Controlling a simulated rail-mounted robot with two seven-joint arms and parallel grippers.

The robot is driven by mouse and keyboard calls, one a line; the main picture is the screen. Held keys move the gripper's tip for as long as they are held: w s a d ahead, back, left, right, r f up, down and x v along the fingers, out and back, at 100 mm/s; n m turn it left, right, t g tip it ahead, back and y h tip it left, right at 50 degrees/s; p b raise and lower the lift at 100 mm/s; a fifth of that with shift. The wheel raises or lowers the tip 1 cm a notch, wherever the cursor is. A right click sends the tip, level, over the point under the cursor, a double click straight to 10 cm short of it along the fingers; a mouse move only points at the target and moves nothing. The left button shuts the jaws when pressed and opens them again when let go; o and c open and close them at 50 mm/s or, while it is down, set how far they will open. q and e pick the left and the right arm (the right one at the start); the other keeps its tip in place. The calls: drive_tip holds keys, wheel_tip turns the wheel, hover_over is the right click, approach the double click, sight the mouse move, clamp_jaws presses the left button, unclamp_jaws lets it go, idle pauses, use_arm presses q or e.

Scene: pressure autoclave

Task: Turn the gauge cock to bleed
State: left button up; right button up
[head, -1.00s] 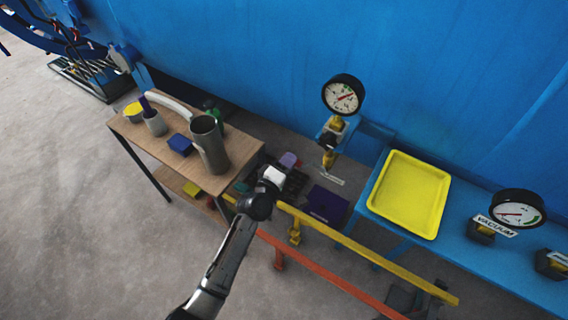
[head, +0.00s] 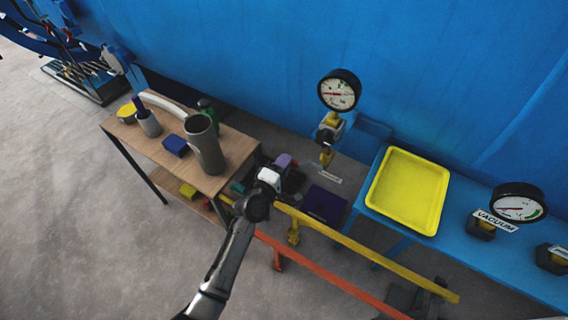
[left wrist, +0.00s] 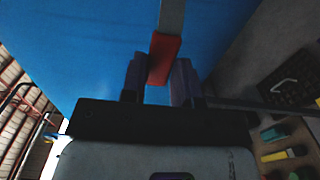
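The gauge cock (head: 329,132) is a brass and grey fitting below a round black-rimmed gauge (head: 339,90) in front of the blue wall. The gauge's red needle points left. My left gripper (head: 284,163) is left of and below the cock in the head view. In the left wrist view, a red-ended grey lever (left wrist: 164,58) lies between my two left fingers (left wrist: 159,80). The fingers stand close on both sides of its red end, with little or no gap. In the head view this lever is hidden or too small to make out. My right gripper is not in view.
A wooden table (head: 232,150) with a metal cylinder (head: 206,146) stands left of the gripper. A yellow tray (head: 408,190) rests on the blue bench at right, near a vacuum gauge (head: 518,203). Yellow (head: 365,252) and orange (head: 325,280) rails run low in front.

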use_arm(q)
drive_tip(key=o, duration=0.4)
drive_tip(key=shift+p+v, duration=1.55)
drive_tip(key=shift+v, duration=5.35)
drive_tip(key=shift+f, duration=0.1)
